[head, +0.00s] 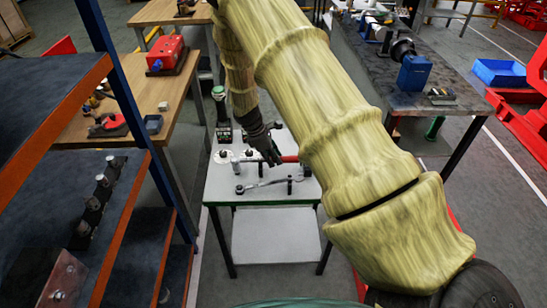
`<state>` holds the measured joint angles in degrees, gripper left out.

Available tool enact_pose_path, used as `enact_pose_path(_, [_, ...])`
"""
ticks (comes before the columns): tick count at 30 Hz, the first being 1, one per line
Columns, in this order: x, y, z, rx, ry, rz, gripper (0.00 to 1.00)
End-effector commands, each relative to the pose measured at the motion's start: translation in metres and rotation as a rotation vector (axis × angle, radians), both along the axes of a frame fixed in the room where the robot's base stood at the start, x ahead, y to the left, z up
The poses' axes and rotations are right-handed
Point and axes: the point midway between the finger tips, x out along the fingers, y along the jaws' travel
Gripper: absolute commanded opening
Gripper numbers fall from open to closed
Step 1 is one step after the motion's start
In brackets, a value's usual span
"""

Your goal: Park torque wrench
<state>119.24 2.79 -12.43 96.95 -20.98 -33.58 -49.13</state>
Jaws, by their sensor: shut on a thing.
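My gripper (272,158) is over the small white table (218,190), its dark fingers pointing down. It is shut on a tool with a red handle (290,159), which looks like the torque wrench. The tool lies about level across the picture; its grey end shows left of the fingers. I cannot tell whether it touches its supports or hangs just above them. The fingers and my arm hide part of it. A silver spanner (265,184) lies nearer on the same table, by black posts.
A dark cylinder with a green top (220,105) stands at the table's back left. A blue-orange shelf rack (130,150) is close on the left. A wooden bench (75,125) with a red box (167,54) is behind it. A dark workbench (460,95) stands at right.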

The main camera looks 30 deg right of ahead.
Motion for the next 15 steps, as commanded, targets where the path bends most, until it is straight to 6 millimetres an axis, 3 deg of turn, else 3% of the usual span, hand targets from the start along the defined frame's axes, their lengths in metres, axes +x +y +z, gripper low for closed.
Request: enact_pose_path(15, [0.0004, -0.0001, -0.005, 0.0, -0.001, 0.0, 0.0])
